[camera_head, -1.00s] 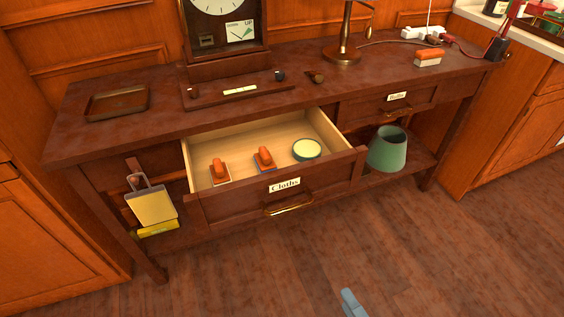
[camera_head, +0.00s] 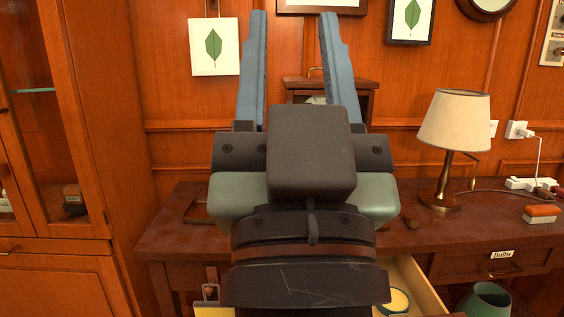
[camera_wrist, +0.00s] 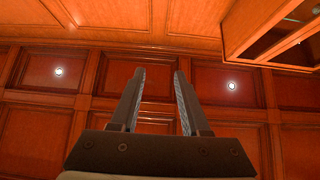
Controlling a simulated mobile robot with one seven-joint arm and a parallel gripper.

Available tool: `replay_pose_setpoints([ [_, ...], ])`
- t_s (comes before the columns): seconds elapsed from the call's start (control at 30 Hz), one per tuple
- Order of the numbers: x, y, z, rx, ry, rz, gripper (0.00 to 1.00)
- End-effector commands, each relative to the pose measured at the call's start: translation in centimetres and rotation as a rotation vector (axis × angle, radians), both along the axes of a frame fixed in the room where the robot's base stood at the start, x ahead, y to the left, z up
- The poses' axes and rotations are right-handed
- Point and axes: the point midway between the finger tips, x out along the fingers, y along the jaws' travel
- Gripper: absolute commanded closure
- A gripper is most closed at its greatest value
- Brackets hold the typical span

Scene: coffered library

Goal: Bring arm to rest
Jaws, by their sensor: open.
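My gripper (camera_head: 290,75) is raised in the middle of the head view, its two blue-grey fingers pointing up. The fingers are apart with nothing between them. In the wrist view my gripper (camera_wrist: 157,100) is also open and empty, against the coffered wood ceiling. My wrist and hand hide much of the desk (camera_head: 165,240) and most of the clock (camera_head: 355,92) behind them.
The drawer (camera_head: 420,290) stands open below my arm, with a round tin (camera_head: 396,300) in it. A lamp (camera_head: 452,125) stands on the desk at right, near an orange-and-white block (camera_head: 541,214). A glass-fronted cabinet (camera_head: 75,120) stands at left.

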Motion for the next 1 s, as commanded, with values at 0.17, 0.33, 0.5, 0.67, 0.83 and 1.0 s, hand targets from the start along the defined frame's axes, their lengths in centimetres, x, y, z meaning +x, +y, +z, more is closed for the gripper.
replay_pose_setpoints([
  [0.17, -2.1, 1.0, 7.1, -0.021, -0.085, -0.03, 0.54],
  [0.33, -2.0, 0.9, 12.0, -0.02, -0.082, -0.029, 0.54],
  [0.5, -1.9, 0.9, 17.3, -0.02, -0.08, -0.027, 0.54],
  [0.67, -1.9, 0.9, 22.2, -0.02, -0.079, -0.027, 0.54],
  [0.83, -1.9, 0.9, 26.0, -0.02, -0.078, -0.026, 0.54],
  [1.0, -1.9, 1.0, 27.5, -0.02, -0.078, -0.026, 0.54],
])
